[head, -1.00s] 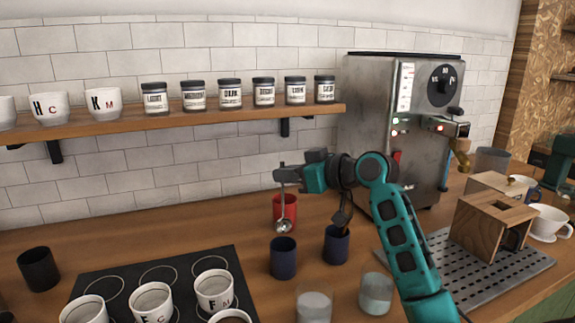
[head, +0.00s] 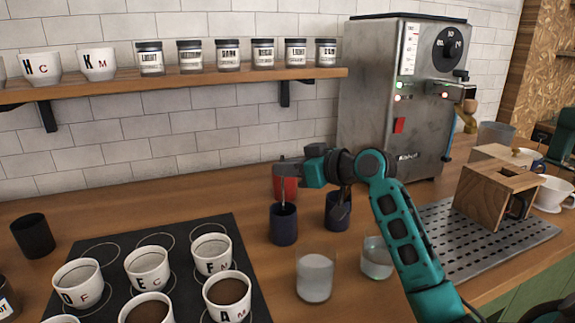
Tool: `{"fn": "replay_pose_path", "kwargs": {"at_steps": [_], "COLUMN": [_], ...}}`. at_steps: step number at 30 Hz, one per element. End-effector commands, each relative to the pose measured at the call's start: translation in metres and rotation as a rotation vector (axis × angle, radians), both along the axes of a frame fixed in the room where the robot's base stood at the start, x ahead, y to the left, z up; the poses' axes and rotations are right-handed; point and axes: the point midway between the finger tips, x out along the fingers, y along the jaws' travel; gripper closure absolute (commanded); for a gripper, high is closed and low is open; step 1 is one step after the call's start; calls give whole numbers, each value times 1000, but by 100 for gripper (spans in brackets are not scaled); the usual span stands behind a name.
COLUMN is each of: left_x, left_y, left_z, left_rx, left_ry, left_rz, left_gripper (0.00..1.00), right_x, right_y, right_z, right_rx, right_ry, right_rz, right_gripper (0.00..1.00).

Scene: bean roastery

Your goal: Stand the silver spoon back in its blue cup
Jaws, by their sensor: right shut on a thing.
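My right gripper (head: 284,167) is shut on the handle of the silver spoon (head: 284,189). The spoon hangs upright, and its bowl is hidden, apparently inside the left dark blue cup (head: 283,225). I cannot tell whether it touches the cup's bottom. A second dark blue cup (head: 336,214) stands to the right, with a dark utensil standing in it, partly behind my arm. My left gripper is not in view.
A red cup (head: 291,188) stands close behind the spoon. Two glasses (head: 315,278) (head: 376,260) stand in front of the blue cups. Several white cups stand on the black mat (head: 203,228) at left. A black cup (head: 33,236) is far left. A wooden box (head: 490,198) sits at right.

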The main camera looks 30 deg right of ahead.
Motion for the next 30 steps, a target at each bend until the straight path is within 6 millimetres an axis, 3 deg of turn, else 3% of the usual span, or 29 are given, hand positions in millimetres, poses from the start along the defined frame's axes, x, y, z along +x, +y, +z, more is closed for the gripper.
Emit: {"fn": "replay_pose_path", "kwargs": {"at_steps": [14,15,24,30], "left_x": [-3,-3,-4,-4], "left_y": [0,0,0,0], "left_z": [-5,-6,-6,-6], "left_rx": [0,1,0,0], "left_ry": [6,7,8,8], "left_rz": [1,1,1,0], "left_gripper": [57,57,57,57], "right_x": [0,0,0,0], "right_y": [0,0,0,0], "right_z": [-6,-6,-6,-6], "right_rx": [0,0,0,0], "right_ry": [0,0,0,1], "right_rz": [0,0,0,0], "right_gripper": [100,89,62,62]}}
